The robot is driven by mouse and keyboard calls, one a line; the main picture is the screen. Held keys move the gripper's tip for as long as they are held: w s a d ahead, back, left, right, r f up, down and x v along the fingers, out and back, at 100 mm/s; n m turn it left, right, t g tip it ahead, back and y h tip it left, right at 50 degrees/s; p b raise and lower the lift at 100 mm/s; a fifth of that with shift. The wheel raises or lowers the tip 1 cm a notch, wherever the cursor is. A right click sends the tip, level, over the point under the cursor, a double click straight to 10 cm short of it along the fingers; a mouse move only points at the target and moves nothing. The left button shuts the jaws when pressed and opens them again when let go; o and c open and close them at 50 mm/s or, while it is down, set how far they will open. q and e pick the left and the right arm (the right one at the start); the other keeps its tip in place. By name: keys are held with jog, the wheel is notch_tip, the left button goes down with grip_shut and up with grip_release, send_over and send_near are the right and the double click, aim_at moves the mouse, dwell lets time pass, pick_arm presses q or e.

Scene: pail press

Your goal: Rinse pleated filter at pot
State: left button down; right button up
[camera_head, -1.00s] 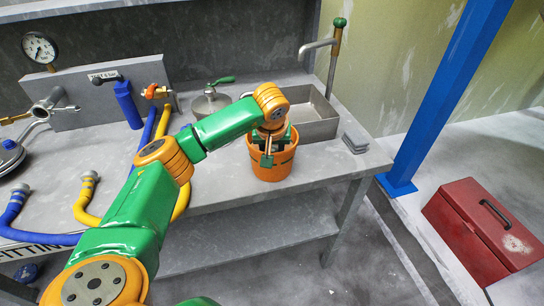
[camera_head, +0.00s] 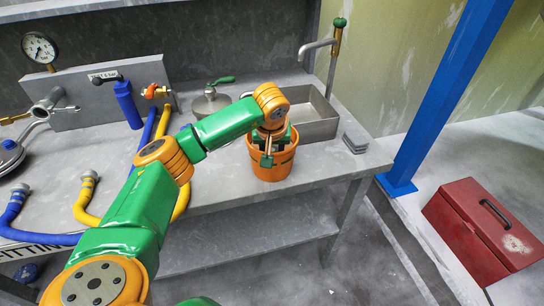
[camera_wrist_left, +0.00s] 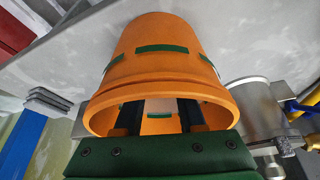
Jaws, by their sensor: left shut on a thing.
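An orange pail (camera_head: 271,167) with green patches stands near the front edge of the grey bench. In the left wrist view its rim faces me, and the pail (camera_wrist_left: 165,62) fills the middle. My left gripper (camera_head: 268,146) points down into the pail's mouth. In the left wrist view its two dark fingers (camera_wrist_left: 157,118) stand apart inside the rim. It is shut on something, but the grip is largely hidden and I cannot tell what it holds. I cannot make out a pleated filter. A metal pot (camera_head: 211,104) with a green handle stands behind my forearm. My right gripper is not in view.
A metal sink (camera_head: 318,128) with a tap (camera_head: 318,45) lies behind the pail. Grey plates (camera_head: 355,141) are stacked at the bench's right end. Blue and yellow hoses (camera_head: 180,195) lie at the left. A blue post (camera_head: 440,95) and a red toolbox (camera_head: 485,228) stand to the right.

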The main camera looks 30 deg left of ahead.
pick_arm(q)
notch_tip(320, 180, up, 14)
jog(key=p, duration=1.2)
jog(key=shift+f+p, duration=0.1)
jog(key=shift+p, duration=0.2)
dwell(1.3)
notch_tip(320, 180, up, 4)
jog(key=p, duration=0.4)
send_over(272, 150)
jog(key=shift+s, duration=0.1)
